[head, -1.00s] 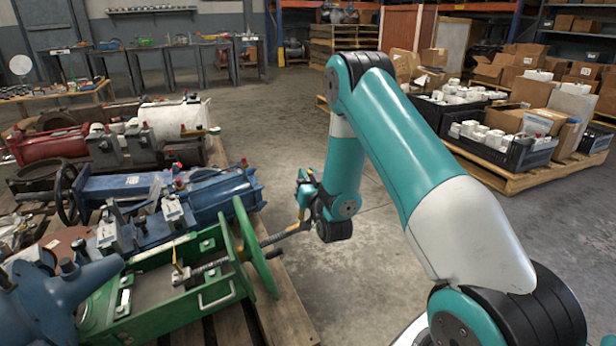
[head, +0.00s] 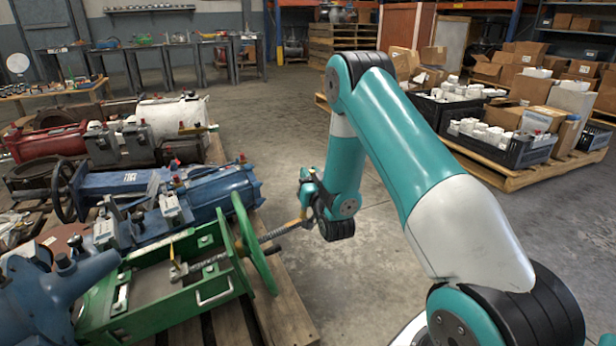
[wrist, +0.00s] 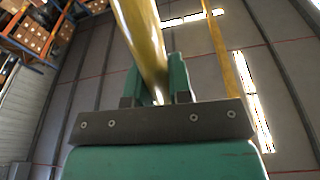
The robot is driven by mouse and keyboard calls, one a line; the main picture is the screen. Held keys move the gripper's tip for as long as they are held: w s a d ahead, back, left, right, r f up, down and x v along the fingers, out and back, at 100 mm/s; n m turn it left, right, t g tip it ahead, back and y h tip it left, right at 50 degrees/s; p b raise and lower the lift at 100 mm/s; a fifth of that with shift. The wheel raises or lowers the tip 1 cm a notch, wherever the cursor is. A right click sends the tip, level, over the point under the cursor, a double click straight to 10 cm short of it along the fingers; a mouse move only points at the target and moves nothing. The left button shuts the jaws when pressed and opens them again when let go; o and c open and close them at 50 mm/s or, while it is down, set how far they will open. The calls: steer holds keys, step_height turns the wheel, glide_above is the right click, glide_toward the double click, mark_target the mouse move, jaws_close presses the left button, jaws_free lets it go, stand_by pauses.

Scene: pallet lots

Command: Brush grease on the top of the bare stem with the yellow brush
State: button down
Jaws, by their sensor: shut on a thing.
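The bare threaded stem (head: 272,236) sticks out to the right from the green handwheel (head: 252,245) of the green valve frame (head: 165,285). My gripper (head: 304,208) is at the outer end of the stem, small in the head view. In the wrist view, the yellow brush handle (wrist: 142,38) stands between my two teal fingers, which are shut on it. In the head view a bit of yellow (head: 297,221) shows below my gripper by the stem's end. The bristles are not clear, and I cannot tell whether they touch the stem. No grease is discernible.
A blue valve body (head: 215,195) lies behind the green frame. Other machine parts crowd the wooden pallets (head: 285,315) at left. Open concrete floor (head: 385,250) lies to the right. Crates of white parts (head: 500,140) stand on a pallet at the far right.

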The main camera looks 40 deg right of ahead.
steer(key=shift+d+b, duration=0.25)
steer(key=shift+b, duration=0.35)
steer(key=shift+a+f, duration=0.1)
steer(key=shift+a, duration=0.4)
steer(key=shift+s+d+r, duration=0.15)
steer(key=shift+d+r, duration=0.05)
steer(key=shift+d, duration=0.35)
steer(key=shift+s+d+r, duration=0.1)
steer(key=shift+d+r, duration=0.05)
steer(key=shift+d, duration=0.4)
steer(key=shift+w+a+r+p, duration=0.1)
steer(key=shift+a+r+p, duration=0.1)
steer(key=shift+r+p, duration=0.6)
steer(key=shift+a+r+p, duration=0.15)
steer(key=shift+r+p, duration=0.15)
steer(key=shift+r, duration=0.85)
steer(key=shift+w+a+r+p, duration=0.1)
steer(key=shift+a+r+p, duration=0.1)
steer(key=shift+r+p, duration=0.6)
steer(key=shift+r, duration=0.25)
